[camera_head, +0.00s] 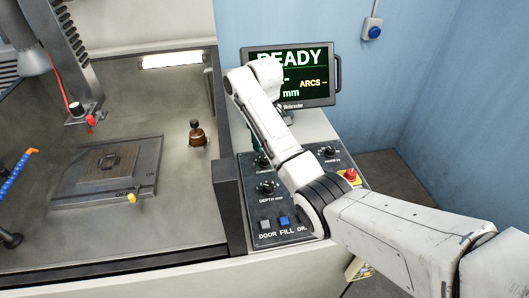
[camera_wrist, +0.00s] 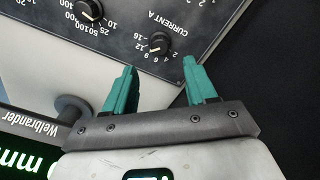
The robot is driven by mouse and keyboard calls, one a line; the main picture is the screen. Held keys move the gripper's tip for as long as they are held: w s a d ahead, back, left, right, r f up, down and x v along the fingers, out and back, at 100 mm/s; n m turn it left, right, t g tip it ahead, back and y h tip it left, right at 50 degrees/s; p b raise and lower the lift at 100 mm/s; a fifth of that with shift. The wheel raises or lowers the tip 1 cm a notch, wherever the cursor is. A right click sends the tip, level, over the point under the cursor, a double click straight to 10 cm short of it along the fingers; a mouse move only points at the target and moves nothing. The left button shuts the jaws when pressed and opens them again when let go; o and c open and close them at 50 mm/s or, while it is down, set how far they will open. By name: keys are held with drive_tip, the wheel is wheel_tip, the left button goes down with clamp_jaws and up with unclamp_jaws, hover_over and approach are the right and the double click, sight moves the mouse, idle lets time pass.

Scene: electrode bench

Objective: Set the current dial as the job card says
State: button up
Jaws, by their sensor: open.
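The current dial (camera_wrist: 160,43) is a black knob with a white pointer line, labelled CURRENT A, upside down in the wrist view. Its pointer leans to the lower left, towards the 9 and 12 side; I cannot tell the exact mark. In the head view the current dial (camera_head: 262,160) shows beside my forearm. My gripper (camera_wrist: 160,66) is open and empty, its two green fingers apart and the dial beyond their tips. In the head view the arm hides most of the gripper. No readable job card shows.
A second dial (camera_wrist: 88,11) sits beside it on the panel. The depth dial (camera_head: 266,188), another knob (camera_head: 327,152), a blue FILL button (camera_head: 284,221) and a red stop button (camera_head: 351,175) surround my arm. The monitor (camera_head: 315,62) reads READY. A brown bottle (camera_head: 196,133) stands in the tank.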

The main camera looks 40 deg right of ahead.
drive_tip(key=shift+r+p, duration=0.8)
drive_tip(key=shift+r, duration=0.95)
